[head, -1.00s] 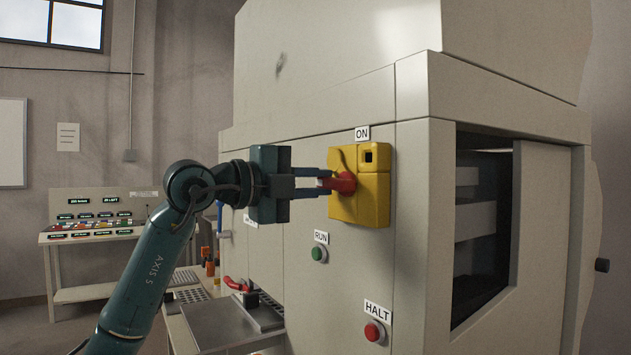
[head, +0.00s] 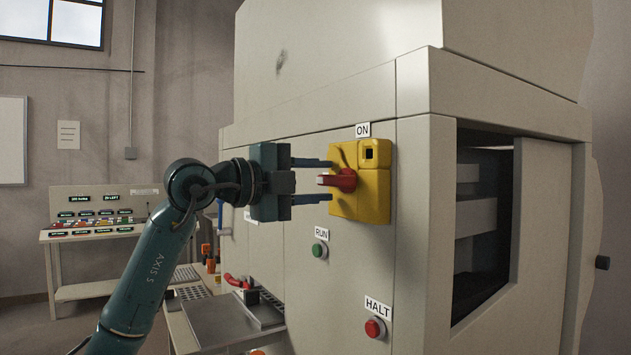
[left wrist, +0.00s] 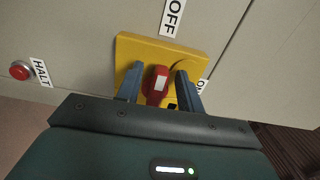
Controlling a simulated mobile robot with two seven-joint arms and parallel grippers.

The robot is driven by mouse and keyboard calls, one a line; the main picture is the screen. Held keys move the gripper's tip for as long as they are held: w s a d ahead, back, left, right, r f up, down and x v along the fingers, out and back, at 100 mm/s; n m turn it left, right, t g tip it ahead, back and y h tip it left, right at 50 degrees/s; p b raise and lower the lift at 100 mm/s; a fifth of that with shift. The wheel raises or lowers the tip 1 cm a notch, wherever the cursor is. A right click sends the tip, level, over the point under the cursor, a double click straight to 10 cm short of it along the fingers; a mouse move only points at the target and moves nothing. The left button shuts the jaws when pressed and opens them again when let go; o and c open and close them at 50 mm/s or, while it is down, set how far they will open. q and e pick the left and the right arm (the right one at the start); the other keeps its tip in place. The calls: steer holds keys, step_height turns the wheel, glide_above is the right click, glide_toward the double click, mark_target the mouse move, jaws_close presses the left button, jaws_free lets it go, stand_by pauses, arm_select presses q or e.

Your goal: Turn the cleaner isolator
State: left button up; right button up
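The cleaner isolator is a yellow box (head: 374,200) on the side of the pale machine, with a red handle (head: 343,180) and an ON label (head: 362,130) above it. My left gripper (head: 331,180) faces it, open, with one finger above and one below the handle. Gaps show between both fingers and the handle. In the left wrist view the red handle (left wrist: 157,86) stands between the two spread fingers, and an OFF label (left wrist: 172,16) lies beyond the yellow box (left wrist: 150,48). I cannot tell exactly where the handle points. My right gripper is not in view.
A green RUN button (head: 319,250) and a red HALT button (head: 375,328) sit below the isolator. The machine has an open window (head: 482,235) to the right. A bench (head: 215,322) stands below my arm; a control console (head: 100,215) is at the far left.

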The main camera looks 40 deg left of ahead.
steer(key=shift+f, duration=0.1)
